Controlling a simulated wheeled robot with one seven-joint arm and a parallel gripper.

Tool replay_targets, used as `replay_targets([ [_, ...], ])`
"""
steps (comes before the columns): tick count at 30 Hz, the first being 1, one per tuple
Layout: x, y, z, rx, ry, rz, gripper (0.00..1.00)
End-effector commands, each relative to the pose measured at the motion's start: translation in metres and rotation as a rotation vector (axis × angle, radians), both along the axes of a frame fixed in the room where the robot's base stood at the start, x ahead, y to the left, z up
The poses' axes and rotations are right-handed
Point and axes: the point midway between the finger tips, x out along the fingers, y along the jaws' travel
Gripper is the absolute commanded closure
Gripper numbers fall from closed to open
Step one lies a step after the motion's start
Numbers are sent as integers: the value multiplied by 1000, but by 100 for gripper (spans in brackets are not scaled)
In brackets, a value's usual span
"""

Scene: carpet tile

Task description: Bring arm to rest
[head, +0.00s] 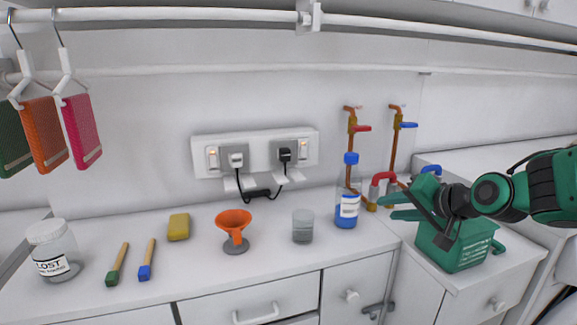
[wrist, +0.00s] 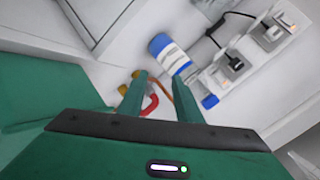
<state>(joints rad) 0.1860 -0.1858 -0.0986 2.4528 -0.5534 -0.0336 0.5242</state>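My green arm comes in from the right in the head view. My gripper (head: 386,207) is in front of the pipes and to the right of the blue-capped bottle (head: 347,208), near the green box (head: 462,246). In the wrist view my gripper (wrist: 163,82) shows two green fingers spread apart with nothing held between them. The bottle lies beyond the fingertips in the wrist view (wrist: 172,58). My arm hides part of the box and the lower pipes.
An orange funnel (head: 233,222), a glass beaker (head: 303,226), a yellow sponge (head: 179,227), two brushes (head: 147,260) and a jar (head: 53,251) stand or lie on the counter. A wall socket panel (head: 255,152) has plugs. Clear counter lies in front of the beaker.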

Motion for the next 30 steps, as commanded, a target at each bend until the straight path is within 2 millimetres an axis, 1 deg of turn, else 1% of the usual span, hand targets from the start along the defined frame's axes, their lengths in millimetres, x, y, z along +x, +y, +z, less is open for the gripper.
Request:
replay_targets([
  [1, -15, 3, -11, -94, 38, 43, 69],
  [3, -37, 0, -28, -227, 102, 102, 69],
  [6, -66, -8, -47, -378, 184, 173, 69],
  [12, -114, -25, -67, -578, 319, 281, 69],
  [18, -158, -42, -75, -717, 438, 370, 69],
  [23, -187, -79, -81, -676, 552, 292, 69],
  [26, -209, -100, -85, -637, 629, 238, 69],
  [30, -248, -128, -89, -562, 746, 154, 69],
])
